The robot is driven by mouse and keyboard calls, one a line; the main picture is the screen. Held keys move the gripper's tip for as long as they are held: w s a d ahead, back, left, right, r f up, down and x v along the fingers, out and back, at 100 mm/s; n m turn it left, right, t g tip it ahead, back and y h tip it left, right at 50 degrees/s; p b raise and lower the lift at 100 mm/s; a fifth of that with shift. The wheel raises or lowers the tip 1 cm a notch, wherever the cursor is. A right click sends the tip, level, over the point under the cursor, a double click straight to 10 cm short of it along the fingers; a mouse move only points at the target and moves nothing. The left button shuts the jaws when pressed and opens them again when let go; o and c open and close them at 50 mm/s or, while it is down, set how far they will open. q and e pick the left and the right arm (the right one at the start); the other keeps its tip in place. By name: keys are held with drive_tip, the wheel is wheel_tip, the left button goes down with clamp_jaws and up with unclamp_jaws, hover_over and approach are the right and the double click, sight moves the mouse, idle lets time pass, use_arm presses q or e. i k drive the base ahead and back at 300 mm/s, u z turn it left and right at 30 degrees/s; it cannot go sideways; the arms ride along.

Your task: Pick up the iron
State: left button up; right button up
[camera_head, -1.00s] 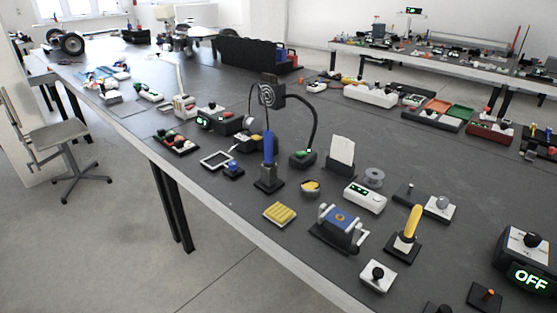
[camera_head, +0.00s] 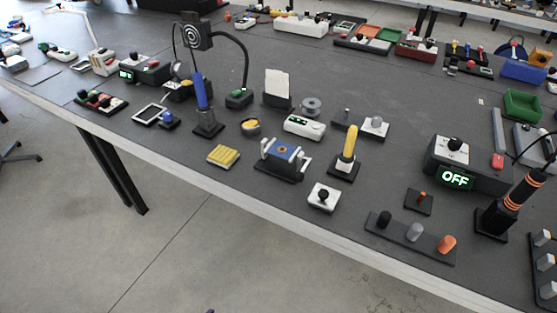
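Several upright handled tools that may be soldering irons stand on the dark workbench (camera_head: 330,70). A black one with orange rings (camera_head: 519,195) leans in a black stand at the right, by a dark station (camera_head: 470,160) whose green display reads OFF. A yellow-handled one (camera_head: 348,144) stands on a small dark base near the middle. A blue-handled one (camera_head: 201,91) stands in a dark holder left of the middle. I cannot tell which one the task calls the iron. Neither of my grippers shows in the view.
Near the front edge are a blue and grey vise (camera_head: 284,153), a white block with a black knob (camera_head: 323,196), a yellow ribbed pad (camera_head: 223,155) and a black strip with three knobs (camera_head: 411,236). A fume-arm device (camera_head: 197,37) rises behind. Open floor lies in front.

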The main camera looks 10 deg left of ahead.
sight(203, 106)
drive_tip(key=k, duration=0.5)
drive_tip(key=u, duration=1.4)
drive_tip(key=i, duration=1.05)
drive_tip(key=z, duration=1.55)
